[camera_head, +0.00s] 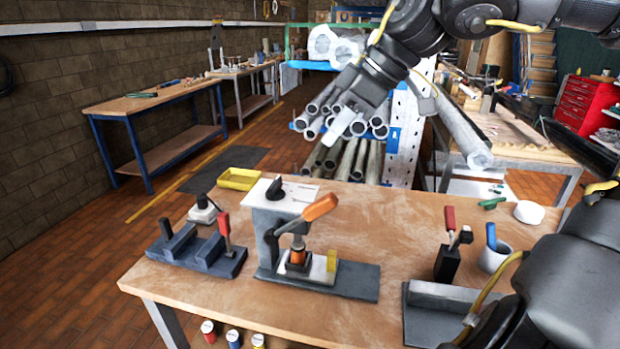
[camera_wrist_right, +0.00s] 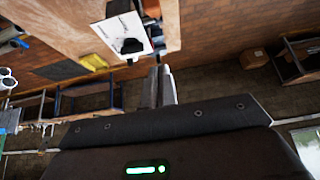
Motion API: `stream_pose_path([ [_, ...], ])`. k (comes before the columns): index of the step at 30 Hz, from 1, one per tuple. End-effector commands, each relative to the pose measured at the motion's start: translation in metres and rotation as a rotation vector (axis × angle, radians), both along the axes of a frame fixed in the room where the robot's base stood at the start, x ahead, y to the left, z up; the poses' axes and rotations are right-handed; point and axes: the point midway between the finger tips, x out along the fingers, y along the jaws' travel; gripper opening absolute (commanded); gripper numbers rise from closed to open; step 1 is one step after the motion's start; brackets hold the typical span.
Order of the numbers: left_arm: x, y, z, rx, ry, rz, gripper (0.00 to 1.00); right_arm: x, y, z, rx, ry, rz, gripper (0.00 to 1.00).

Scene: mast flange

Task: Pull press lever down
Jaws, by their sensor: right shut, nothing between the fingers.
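The press (camera_head: 265,222) stands on the wooden table, a grey column with a white top plate and a black knob. Its lever has an orange handle (camera_head: 321,207) that slants up to the right, above an orange-and-black cylinder (camera_head: 298,257). My right gripper (camera_head: 331,138) reaches in from the upper right. It is shut and empty, and appears above and behind the press, clear of the lever. In the right wrist view its closed fingers (camera_wrist_right: 161,75) show below the press's white top plate (camera_wrist_right: 122,33); the orange handle cannot be made out there. My left gripper is not in view.
A dark fixture with a red-handled clamp (camera_head: 224,228) stands left of the press. A black stand with a red handle (camera_head: 449,218), a cup (camera_head: 494,257) and a grey tray (camera_head: 425,328) are at right. A yellow bin (camera_head: 238,179) sits at the far left edge. A pipe rack (camera_head: 398,140) stands behind.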

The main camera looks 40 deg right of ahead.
Motion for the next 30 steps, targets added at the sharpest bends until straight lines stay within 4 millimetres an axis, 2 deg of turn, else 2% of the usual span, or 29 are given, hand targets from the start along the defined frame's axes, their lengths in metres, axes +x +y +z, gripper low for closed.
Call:
stream_pose_path([
  [7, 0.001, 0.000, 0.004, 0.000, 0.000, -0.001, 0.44, 0.009, 0.006, -0.018, -0.001, 0.003, 0.002, 0.00],
  [19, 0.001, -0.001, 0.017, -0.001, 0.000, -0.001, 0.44, 0.044, 0.030, -0.086, 0.000, 0.005, -0.002, 0.00],
  [24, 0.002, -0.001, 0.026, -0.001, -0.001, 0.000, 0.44, 0.029, 0.020, -0.100, 0.003, -0.003, -0.003, 0.00],
  [30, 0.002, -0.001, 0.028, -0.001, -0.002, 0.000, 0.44, 0.022, 0.015, -0.111, 0.001, -0.003, -0.001, 0.00],
])
